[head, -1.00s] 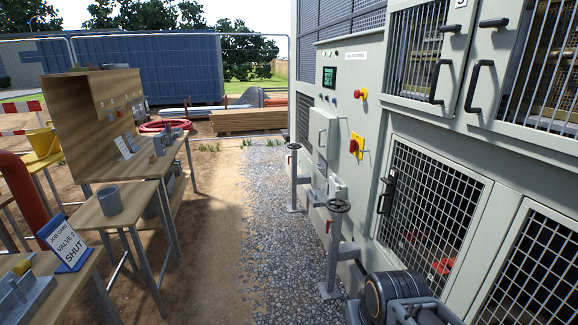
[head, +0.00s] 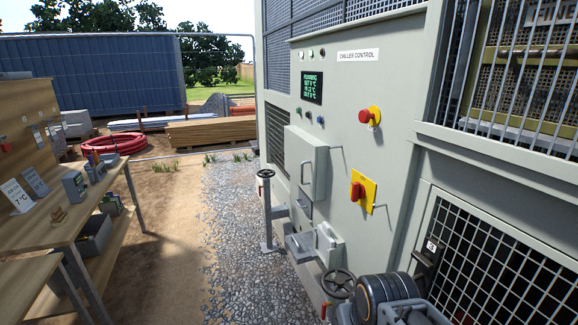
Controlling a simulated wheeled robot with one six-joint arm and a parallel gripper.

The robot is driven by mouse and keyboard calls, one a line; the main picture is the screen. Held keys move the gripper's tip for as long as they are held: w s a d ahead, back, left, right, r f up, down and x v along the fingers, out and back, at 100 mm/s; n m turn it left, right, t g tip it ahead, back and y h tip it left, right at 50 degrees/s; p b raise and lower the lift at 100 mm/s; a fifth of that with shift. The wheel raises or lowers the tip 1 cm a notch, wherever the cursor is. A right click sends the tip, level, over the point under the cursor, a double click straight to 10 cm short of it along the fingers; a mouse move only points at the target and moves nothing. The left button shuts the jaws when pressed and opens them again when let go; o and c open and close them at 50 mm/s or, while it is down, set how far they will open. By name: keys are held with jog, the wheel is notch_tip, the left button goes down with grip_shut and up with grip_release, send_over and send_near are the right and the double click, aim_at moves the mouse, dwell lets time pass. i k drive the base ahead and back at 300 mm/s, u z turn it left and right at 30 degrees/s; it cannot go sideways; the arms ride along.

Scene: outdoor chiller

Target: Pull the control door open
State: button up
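The grey panel labelled CHILLER CONTROL (head: 357,55) stands right of centre in the head view. I cannot tell whether this front or the larger panel is the control door; nothing stands visibly open. Part of my arm shows at the bottom right. My gripper's fingers are not in view.
Valve handwheels (head: 340,284) on pipes stand in front of the chiller's lower side. A mesh door (head: 485,270) is at the lower right. A wooden workbench (head: 60,225) stands on the left. A gravel strip (head: 228,240) and bare dirt run between bench and chiller.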

aim_at(301, 154)
jog(key=u, duration=0.7)
jog(key=i, duration=0.6)
jog(key=u, duration=1.1)
jog(key=i, duration=0.9)
jog(key=z, duration=0.4)
jog(key=i, duration=0.75)
jog(key=z, duration=1.1)
jog(key=i, duration=0.25)
jog(key=z, duration=0.25)
